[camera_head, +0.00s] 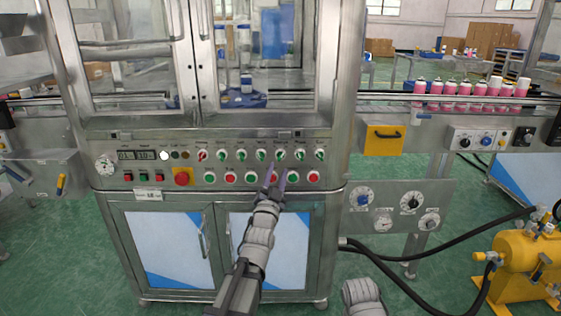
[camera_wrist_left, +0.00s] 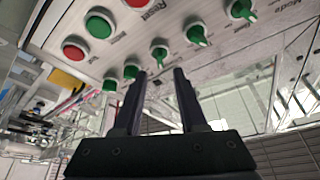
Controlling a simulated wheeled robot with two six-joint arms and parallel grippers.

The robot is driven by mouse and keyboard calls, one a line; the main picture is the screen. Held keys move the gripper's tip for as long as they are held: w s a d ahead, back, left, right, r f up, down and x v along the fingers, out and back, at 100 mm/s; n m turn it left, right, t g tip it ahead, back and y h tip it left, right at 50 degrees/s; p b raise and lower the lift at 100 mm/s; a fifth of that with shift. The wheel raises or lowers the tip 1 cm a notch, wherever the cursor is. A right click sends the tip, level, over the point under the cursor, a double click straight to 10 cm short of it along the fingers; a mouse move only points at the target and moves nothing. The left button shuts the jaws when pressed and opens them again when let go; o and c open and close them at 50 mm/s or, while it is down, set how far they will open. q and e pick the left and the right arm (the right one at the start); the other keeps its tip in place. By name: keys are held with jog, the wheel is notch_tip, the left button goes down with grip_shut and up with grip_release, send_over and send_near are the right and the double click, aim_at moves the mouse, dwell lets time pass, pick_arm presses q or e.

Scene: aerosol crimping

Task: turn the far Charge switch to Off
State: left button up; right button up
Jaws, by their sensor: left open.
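The control panel has a row of green rotary switches. One green switch (camera_head: 280,155) lies just beyond the fingertips in the head view; in the left wrist view, a green switch (camera_wrist_left: 159,54) shows in the gap between the fingers. The labels are too small or blurred for me to tell which switch is Charge, or its setting. My left gripper (camera_head: 273,177) is open and empty, reaching up to the panel; its two dark fingers (camera_wrist_left: 159,72) also show in the left wrist view, with the switch apparently beyond their tips. My right gripper is out of view.
Below the switches are red and green push buttons (camera_head: 250,177). A red emergency stop (camera_head: 182,177) sits at left. More green switches (camera_head: 300,155) stand close beside. A conveyor with pink cans (camera_head: 463,89) and a yellow tank (camera_head: 528,262) are at right.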

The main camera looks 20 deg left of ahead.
aim_at(281, 158)
pick_arm(q)
jog(key=p+x, duration=0.1)
jog(key=x, duration=0.4)
grip_shut()
dwell(0.5)
